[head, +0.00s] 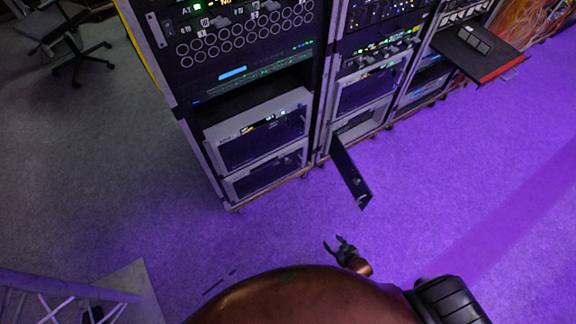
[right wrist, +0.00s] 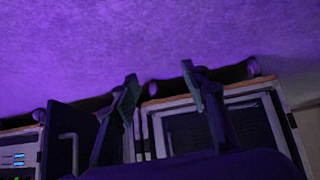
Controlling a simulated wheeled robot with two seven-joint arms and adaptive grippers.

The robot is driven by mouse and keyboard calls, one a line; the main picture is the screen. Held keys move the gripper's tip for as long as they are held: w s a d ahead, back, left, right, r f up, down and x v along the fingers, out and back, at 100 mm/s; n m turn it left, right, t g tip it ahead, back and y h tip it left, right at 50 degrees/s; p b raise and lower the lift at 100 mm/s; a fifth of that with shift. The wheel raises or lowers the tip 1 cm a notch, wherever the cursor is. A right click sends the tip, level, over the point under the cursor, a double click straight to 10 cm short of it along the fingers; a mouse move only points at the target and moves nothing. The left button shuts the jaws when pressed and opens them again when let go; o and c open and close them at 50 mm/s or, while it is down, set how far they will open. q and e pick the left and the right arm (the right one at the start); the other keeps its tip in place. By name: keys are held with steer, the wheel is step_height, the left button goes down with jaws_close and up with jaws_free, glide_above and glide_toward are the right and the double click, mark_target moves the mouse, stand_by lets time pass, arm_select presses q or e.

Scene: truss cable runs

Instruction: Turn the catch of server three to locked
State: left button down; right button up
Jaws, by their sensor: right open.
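Several dark-fronted servers in light frames sit low in the racks; I cannot read which is server three. Two are the upper server (head: 262,138) and lower server (head: 268,174) of the left rack. In the middle rack, a dark door (head: 350,172) hangs open, with a small light fitting near its free end; I cannot tell if this is the catch. My right gripper (head: 335,241) is open and empty above the floor, in front of this door. In the right wrist view its fingers (right wrist: 160,84) are spread before the rack bottoms. My left gripper is not in view.
A pulled-out shelf (head: 478,52) juts from the right rack. An office chair (head: 78,50) stands at the back left. A pale metal frame (head: 70,285) is at the lower left. The purple-lit floor (head: 450,180) to the right is clear.

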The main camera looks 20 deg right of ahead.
arm_select(q)
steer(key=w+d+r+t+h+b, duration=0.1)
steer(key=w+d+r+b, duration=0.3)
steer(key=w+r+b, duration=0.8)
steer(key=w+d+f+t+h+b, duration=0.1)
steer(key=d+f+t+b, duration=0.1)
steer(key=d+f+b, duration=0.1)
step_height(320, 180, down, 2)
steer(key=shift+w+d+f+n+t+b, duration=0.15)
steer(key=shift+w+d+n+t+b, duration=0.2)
steer(key=shift+b, duration=0.5)
arm_select(e)
steer(key=w+a+r+t+y, duration=0.1)
steer(key=w+a+r+t, duration=0.1)
steer(key=w, duration=1.1)
steer(key=w+a+r+t, duration=0.2)
steer(key=w+r+t, duration=0.2)
steer(key=w, duration=0.9)
steer(key=w+a+r+t+y, duration=0.1)
steer(key=w+a+r+t, duration=0.2)
steer(key=w+r, duration=0.4)
steer(key=w, duration=0.6)
steer(key=shift+w+r+y, duration=0.25)
steer(key=shift+r+y, duration=0.05)
steer(key=shift+r, duration=0.1)
steer(key=shift+c, duration=0.5)
steer(key=c, duration=1)
